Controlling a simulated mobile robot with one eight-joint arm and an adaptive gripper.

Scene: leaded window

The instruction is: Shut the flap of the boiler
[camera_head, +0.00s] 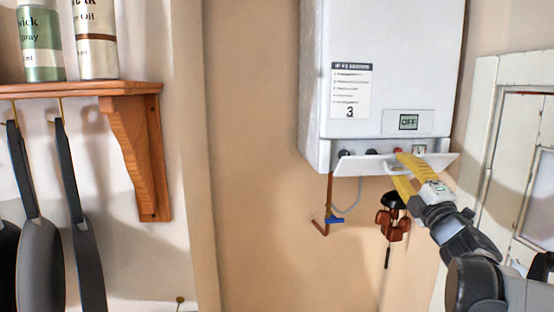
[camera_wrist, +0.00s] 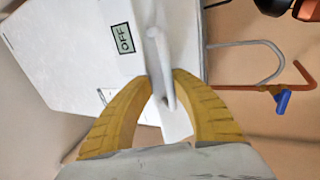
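The white boiler (camera_head: 392,70) hangs on the wall and also shows at the left of the wrist view (camera_wrist: 85,45). Its flap (camera_head: 362,162) hangs out open along the bottom front, tilted outward, with several knobs bared behind it. In the wrist view, a pale bar-like part of the flap (camera_wrist: 160,60) stands between my fingertips. My gripper (camera_head: 398,166), with yellow ribbed fingers, is at the right half of the flap, one finger above it and one below. In the wrist view, the fingertips (camera_wrist: 164,76) lie very close to the bar; I cannot tell whether they press on it.
A copper pipe with a blue valve (camera_head: 334,219) is below the boiler. A dark and red-brown object (camera_head: 393,222) hangs under the flap beside my arm.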

